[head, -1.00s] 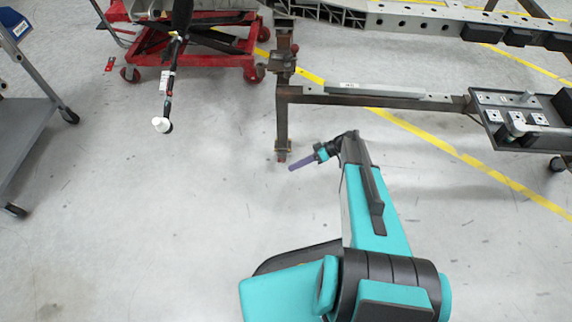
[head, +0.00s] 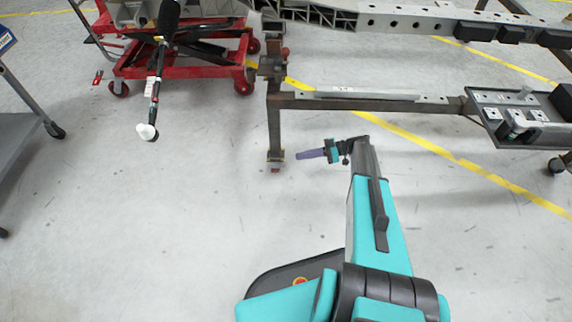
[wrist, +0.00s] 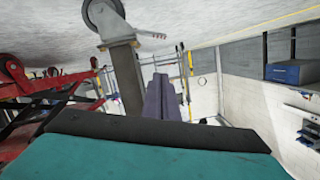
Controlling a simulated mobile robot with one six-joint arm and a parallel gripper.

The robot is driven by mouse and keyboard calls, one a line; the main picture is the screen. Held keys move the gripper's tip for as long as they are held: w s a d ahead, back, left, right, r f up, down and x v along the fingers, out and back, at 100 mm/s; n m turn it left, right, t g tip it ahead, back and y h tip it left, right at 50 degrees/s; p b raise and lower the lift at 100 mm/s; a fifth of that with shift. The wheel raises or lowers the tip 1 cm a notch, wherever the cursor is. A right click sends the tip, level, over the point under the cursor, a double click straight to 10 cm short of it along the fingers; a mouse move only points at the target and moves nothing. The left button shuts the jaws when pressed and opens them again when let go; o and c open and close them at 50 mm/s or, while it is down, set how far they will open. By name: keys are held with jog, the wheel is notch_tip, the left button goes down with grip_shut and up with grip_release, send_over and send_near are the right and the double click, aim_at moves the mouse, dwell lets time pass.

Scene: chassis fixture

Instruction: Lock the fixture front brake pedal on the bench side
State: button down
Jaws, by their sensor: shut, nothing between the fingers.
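The fixture is a dark steel frame whose near leg (head: 274,125) ends low by the floor, at a foot (head: 275,164) too small to make out a pedal. In the wrist view the picture appears upside down: a caster wheel (wrist: 104,18) is at the top on its leg (wrist: 127,80). A small light, holed tab (wrist: 150,34) sticks out beside the caster; I cannot tell whether it is the brake pedal. My gripper (head: 298,156), with purple fingers, is shut and empty, just right of the foot in the head view. The fingers also show in the wrist view (wrist: 162,90).
A red lift cart (head: 185,60) stands at the back left, with a hanging black tool (head: 155,90) in front of it. A grey cart (head: 20,130) is at the left edge. A tray (head: 475,97) sits on the fixture at right. The floor (head: 150,220) at left is clear.

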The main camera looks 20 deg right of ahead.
jog(key=b, duration=0.3)
send_over(275, 169)
jog(key=d, duration=0.3)
notch_tip(275, 169, down, 2)
jog(key=f, duration=0.2)
jog(key=s+f, duration=0.1)
jog(key=f+b, duration=0.1)
jog(key=shift+s+a+f, duration=0.1)
jog(key=shift+s+a, duration=0.3)
